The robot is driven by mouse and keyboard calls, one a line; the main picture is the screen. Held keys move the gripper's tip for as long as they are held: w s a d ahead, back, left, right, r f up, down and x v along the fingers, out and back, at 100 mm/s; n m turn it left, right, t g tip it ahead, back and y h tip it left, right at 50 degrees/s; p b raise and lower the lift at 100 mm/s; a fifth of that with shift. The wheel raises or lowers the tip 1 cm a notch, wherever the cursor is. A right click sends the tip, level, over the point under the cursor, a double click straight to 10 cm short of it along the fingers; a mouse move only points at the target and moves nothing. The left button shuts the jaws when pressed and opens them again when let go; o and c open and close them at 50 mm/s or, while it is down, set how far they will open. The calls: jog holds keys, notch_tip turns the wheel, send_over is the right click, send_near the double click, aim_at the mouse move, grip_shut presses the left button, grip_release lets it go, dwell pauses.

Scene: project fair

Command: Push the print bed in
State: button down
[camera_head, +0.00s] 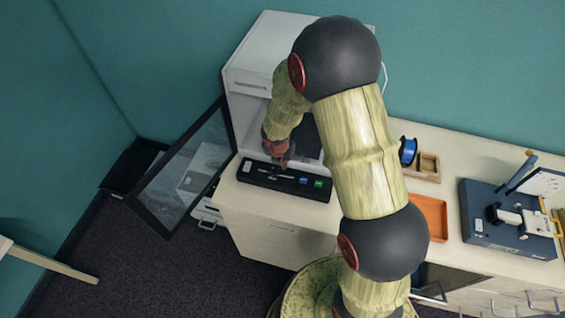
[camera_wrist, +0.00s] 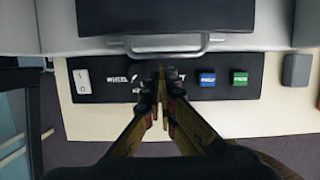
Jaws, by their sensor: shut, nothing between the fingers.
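The white printer (camera_head: 250,60) stands at the back left of the counter, partly hidden behind my arm. My gripper (camera_head: 281,160) is low at the printer's front, over the black control panel (camera_head: 258,179). In the wrist view my gripper (camera_wrist: 161,68) is shut and empty, its tips just below the handle. I cannot tell whether they touch it. The printer's inside is mostly hidden.
A framed glass door (camera_head: 190,165) hangs open at the left. The panel has a white rocker switch (camera_wrist: 82,81), a blue button (camera_wrist: 207,79) and a green button (camera_wrist: 240,78). An orange tray (camera_head: 431,215) and a dark blue device (camera_head: 475,225) stand to the right.

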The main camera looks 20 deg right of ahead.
jog(key=shift+w+d+r+p, duration=0.2)
jog(key=shift+w+d+p, duration=0.45)
jog(key=shift+p, duration=0.35)
jog(key=shift+w+d+f, duration=0.1)
jog(key=shift+w+f, duration=0.05)
jog(key=shift+w, duration=0.25)
